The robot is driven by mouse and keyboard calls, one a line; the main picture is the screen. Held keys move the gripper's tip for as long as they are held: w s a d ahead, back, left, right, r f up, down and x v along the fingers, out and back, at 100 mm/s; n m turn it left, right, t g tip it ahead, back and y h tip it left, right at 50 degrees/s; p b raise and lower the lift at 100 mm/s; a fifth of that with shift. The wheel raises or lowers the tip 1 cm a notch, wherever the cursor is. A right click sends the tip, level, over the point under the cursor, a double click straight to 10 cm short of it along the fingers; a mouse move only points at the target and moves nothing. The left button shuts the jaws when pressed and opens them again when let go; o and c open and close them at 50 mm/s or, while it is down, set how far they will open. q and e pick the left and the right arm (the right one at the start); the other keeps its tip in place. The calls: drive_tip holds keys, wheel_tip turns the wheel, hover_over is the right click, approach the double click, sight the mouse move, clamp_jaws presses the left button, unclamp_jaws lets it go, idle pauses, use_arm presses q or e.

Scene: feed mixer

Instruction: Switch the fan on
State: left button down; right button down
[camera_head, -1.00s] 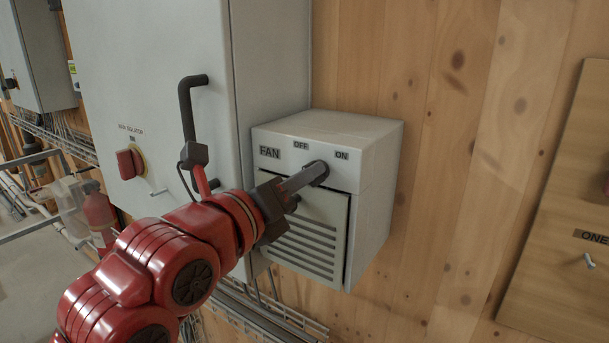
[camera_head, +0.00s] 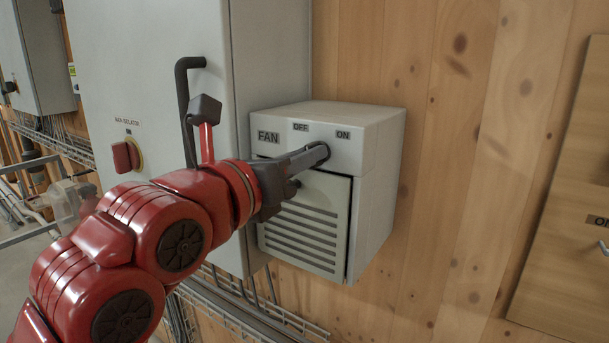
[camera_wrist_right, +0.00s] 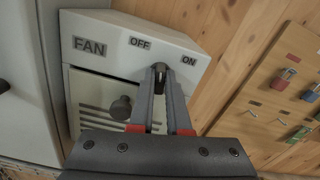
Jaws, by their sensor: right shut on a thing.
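The fan box (camera_head: 380,150) is a pale grey box on the wooden wall, labelled FAN, OFF and ON, with a slatted vent cover (camera_head: 300,235) below. My right gripper (camera_head: 318,153) reaches in from the left, its fingertips at the dark switch below and between the OFF and ON labels. In the wrist view, the right gripper (camera_wrist_right: 160,78) is shut on the dark fan switch (camera_wrist_right: 158,68). The fingers hide most of the switch, so I cannot tell its exact setting. My left gripper is not in view.
A tall grey cabinet (camera_head: 270,50) with a black handle (camera_head: 184,110) and a red isolator knob (camera_head: 125,156) stands left of the box. A wooden board (camera_head: 570,190) is at the right; the wrist view shows padlocks (camera_wrist_right: 287,78) on it. Cable trays (camera_head: 250,310) run below.

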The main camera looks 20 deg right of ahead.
drive_tip(key=m+b, duration=0.2)
drive_tip(key=m, duration=0.7)
drive_tip(key=shift+s+d+f, duration=0.1)
drive_tip(key=shift+m, duration=0.4)
drive_tip(key=c, duration=0.9)
unclamp_jaws()
